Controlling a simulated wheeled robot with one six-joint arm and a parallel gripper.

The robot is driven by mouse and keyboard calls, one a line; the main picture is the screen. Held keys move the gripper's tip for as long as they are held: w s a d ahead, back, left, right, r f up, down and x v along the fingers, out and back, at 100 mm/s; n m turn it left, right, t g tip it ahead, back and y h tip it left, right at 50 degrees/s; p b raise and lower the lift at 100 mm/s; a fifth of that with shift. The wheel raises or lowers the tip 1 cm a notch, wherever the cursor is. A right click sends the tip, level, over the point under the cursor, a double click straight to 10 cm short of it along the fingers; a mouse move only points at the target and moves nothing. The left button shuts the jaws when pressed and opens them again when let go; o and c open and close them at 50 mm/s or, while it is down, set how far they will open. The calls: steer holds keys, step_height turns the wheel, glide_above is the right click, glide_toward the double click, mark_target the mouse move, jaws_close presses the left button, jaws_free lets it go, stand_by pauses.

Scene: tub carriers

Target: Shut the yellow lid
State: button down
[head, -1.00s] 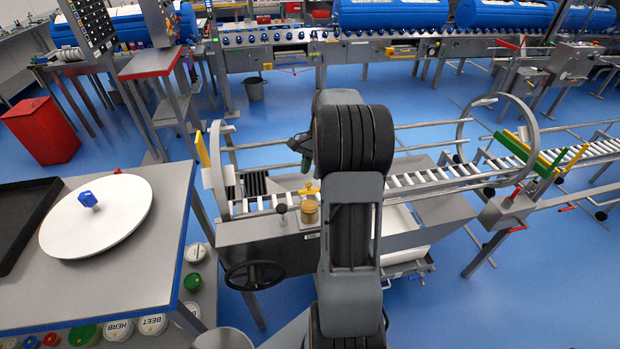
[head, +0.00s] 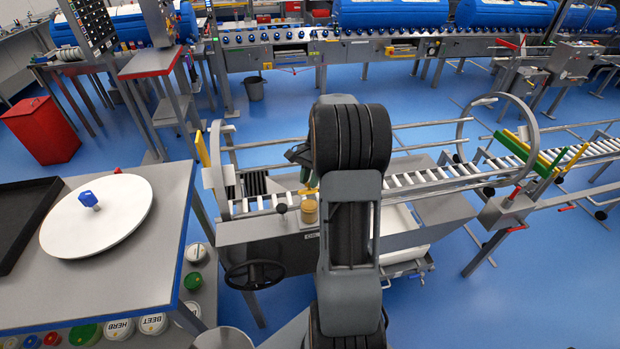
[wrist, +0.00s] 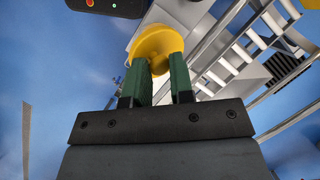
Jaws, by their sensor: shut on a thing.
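The yellow lid (wrist: 158,42) shows in the wrist view as a rounded yellow piece with a narrower part running down between the fingers. My gripper (wrist: 161,75), with green fingers, is shut on that narrower part. In the head view a small bit of yellow (head: 308,190) shows just above a tan, jar-like round piece (head: 309,212) on the grey machine. My gripper (head: 304,172) is there at the yellow bit, partly hidden by my own arm. I cannot tell how far the lid stands from closed.
A roller conveyor (head: 420,178) runs right from the grey machine (head: 265,230), with a round hoop (head: 484,140) over it. A black handwheel (head: 255,274) sits in front. A side table (head: 150,260) with a white disc (head: 120,225) stands left.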

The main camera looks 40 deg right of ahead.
mark_target(313, 192)
steer(key=shift+s+a+f+n+t+h+b, duration=0.15)
steer(key=shift+s+f+t+h+b, duration=0.35)
steer(key=shift+b, duration=0.85)
steer(key=shift+s+a+f+n+t+h+b, duration=0.2)
steer(key=shift+t+b, duration=0.5)
steer(key=shift+b, duration=0.65)
steer(key=shift+s+a+f+m+t+h+b, duration=0.15)
steer(key=shift+s+t+h+b, duration=0.35)
steer(key=shift+b, duration=0.85)
steer(key=t+b, duration=0.1)
steer(key=b, duration=0.1)
steer(key=t+b, duration=0.1)
steer(key=shift+s+a+f+b, duration=0.15)
steer(key=shift+f+b, duration=0.2)
steer(key=shift+s+a+n+t+h+b, duration=0.1)
steer(key=shift+s+n+t+h+b, duration=0.3)
steer(key=shift+b, duration=0.8)
steer(key=shift+w+t, duration=0.15)
steer(key=shift+t, duration=0.15)
steer(key=c, duration=1.3)
jaws_free()
steer(key=shift+r, duration=0.1)
steer(key=p+v, duration=0.1)
steer(key=v, duration=1.2)
steer(key=shift+a+r, duration=0.1)
steer(key=shift+r, duration=0.25)
